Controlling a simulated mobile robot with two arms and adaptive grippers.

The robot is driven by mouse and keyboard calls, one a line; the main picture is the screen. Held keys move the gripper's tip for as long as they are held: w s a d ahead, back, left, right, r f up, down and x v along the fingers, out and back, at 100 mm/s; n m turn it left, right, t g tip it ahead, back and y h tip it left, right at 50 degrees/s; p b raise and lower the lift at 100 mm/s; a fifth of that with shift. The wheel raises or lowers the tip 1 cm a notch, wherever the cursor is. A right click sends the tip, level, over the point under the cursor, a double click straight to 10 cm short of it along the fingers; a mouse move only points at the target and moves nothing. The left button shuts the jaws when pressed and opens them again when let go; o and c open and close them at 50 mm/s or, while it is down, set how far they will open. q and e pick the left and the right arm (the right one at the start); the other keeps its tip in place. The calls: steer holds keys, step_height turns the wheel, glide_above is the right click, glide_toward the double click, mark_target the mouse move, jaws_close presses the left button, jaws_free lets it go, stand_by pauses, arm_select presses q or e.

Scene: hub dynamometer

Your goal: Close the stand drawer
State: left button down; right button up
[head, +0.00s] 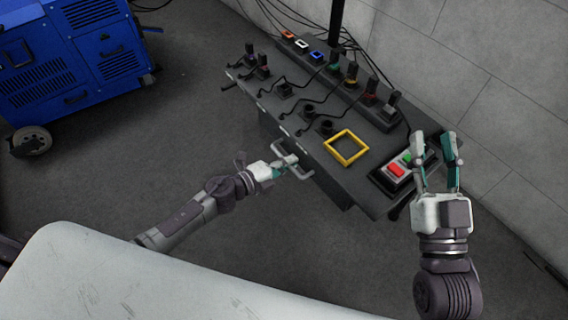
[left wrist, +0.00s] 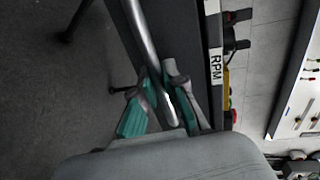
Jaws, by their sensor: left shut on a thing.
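The dark stand (head: 378,165) runs diagonally through the head view. The drawer's light metal handle (head: 306,174) is on its left-facing front, and it shows as a long bar in the left wrist view (left wrist: 144,38). My left gripper (head: 285,165) is shut on this handle; its teal-padded fingers (left wrist: 165,103) lie on both sides of the bar in the left wrist view. The drawer's body is mostly hidden under the stand top, so I cannot tell how far out it is. My right gripper (head: 436,142) is open and empty, above the stand's near right end.
A control box (head: 385,180) with red and green buttons sits below my right gripper. A yellow square frame (head: 346,133), several switches and cables are on the stand top. A blue machine (head: 72,55) stands at the far left. The floor left of the stand is clear.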

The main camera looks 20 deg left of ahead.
arm_select(q)
steer(key=c, duration=1.2)
jaws_free()
steer(key=shift+w+d, duration=0.15)
steer(key=shift+d, duration=0.05)
steer(key=v, duration=1.2)
